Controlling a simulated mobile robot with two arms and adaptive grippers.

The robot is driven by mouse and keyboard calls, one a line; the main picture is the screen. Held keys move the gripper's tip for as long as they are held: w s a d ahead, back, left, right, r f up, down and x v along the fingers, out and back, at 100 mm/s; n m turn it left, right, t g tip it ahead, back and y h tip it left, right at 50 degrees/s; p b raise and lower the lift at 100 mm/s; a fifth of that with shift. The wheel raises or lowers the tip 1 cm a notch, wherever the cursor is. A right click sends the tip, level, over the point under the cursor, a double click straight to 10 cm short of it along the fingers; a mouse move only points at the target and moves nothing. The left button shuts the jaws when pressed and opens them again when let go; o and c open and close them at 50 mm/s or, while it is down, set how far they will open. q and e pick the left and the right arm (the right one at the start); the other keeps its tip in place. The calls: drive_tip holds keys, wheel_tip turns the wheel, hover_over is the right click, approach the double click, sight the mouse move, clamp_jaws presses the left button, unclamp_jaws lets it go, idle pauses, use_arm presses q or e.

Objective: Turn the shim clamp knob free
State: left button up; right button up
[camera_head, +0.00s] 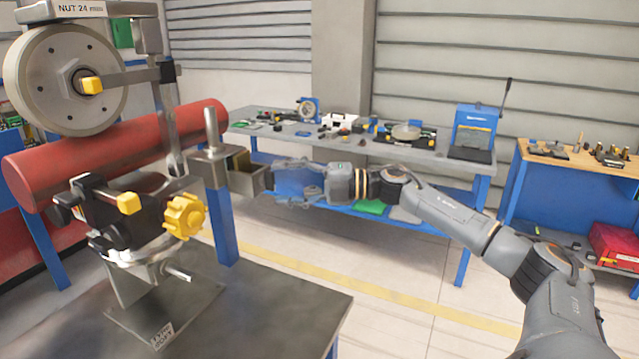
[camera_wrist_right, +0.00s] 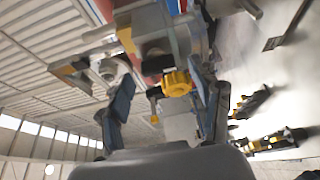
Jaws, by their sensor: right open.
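The yellow lobed knob (camera_head: 184,216) sits on the right side of the clamp fixture (camera_head: 130,215), below the red cylinder. It also shows in the right wrist view (camera_wrist_right: 177,83), between and beyond the two fingers. My right gripper (camera_head: 274,182) is open and empty, to the right of the knob and apart from it, beside a small grey metal box on the fixture. In the right wrist view its fingers (camera_wrist_right: 164,112) are spread wide. My left gripper is not in view.
The small metal box (camera_head: 245,181) juts out near my right gripper. A dark bench top (camera_head: 270,310) is clear at front. Workbenches with tools stand behind.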

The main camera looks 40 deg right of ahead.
drive_tip(key=v, duration=1)
idle(0.6)
idle(0.4)
